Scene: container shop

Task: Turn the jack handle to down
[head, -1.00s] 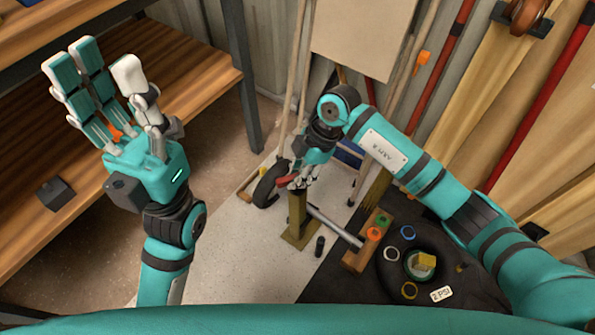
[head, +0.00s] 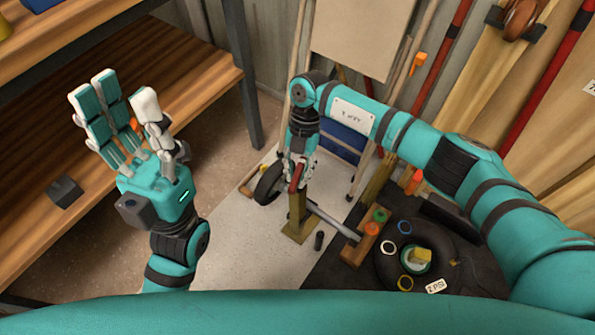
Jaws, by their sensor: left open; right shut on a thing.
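The jack is an olive post (head: 297,214) on a square base, standing on the light floor mat left of the dark mat. Its red handle (head: 295,178) is at the top of the post and points steeply upward in the head view. My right gripper (head: 299,170) comes down from above and is shut on the red handle, its fingers partly hiding it. My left gripper (head: 121,98) is open and empty at the left, fingers up, well away from the jack and in front of the wooden shelf.
A grey bar (head: 332,222) runs from the post to a wooden block (head: 364,241) with coloured caps. A black tyre (head: 381,267) with rings lies on the dark mat. A wheel (head: 268,184) stands left of the jack. Wooden shelves (head: 120,160) fill the left.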

